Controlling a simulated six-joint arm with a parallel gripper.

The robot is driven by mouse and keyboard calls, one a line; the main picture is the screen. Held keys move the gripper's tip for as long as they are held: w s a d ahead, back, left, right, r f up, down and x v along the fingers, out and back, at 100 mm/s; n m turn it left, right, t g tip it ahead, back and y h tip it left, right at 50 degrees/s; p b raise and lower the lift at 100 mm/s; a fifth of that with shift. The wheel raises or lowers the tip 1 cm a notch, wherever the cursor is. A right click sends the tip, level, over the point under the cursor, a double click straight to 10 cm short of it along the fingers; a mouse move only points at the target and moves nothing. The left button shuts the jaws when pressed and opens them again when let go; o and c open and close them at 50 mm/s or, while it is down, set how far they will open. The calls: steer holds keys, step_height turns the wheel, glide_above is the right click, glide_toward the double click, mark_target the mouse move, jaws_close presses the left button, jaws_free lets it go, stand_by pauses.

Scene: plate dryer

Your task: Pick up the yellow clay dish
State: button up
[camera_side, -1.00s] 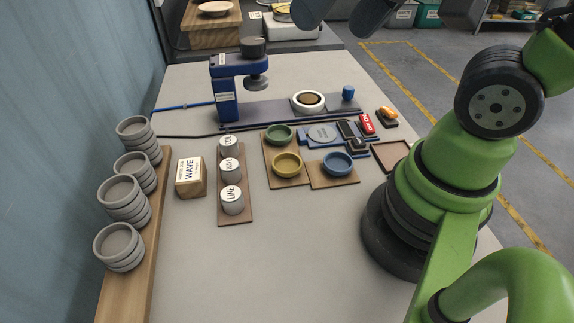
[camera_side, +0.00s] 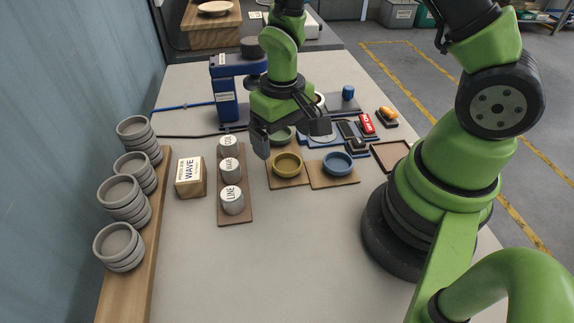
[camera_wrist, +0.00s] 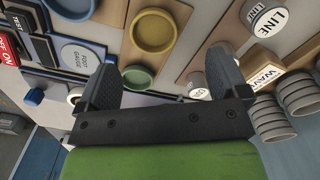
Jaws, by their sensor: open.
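The yellow clay dish (camera_side: 287,165) is a round, shallow bowl sitting upright on a wooden board (camera_side: 277,184) in the middle of the table. It also shows at the top middle of the wrist view (camera_wrist: 154,32). My gripper (camera_side: 291,140) is open and empty, pointing down over the green dish (camera_side: 281,136) just behind the yellow one. In the wrist view my gripper (camera_wrist: 163,72) has its two fingers spread wide, with the yellow dish beyond the gap. The gripper is above the dishes and apart from the yellow dish.
A blue dish (camera_side: 338,163) sits to the right. White labelled cylinders (camera_side: 232,200) stand on a strip to the left, near a WAVE box (camera_side: 190,177). Grey dish stacks (camera_side: 123,197) line the left edge. A blue press (camera_side: 224,97) stands behind. The front table is clear.

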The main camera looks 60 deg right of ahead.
mark_target(286, 166)
steer(key=shift+d+f, duration=0.2)
steer(key=shift+f, duration=1.5)
steer(key=shift+d+f, duration=0.2)
steer(key=shift+f, duration=1.45)
steer(key=c, duration=1)
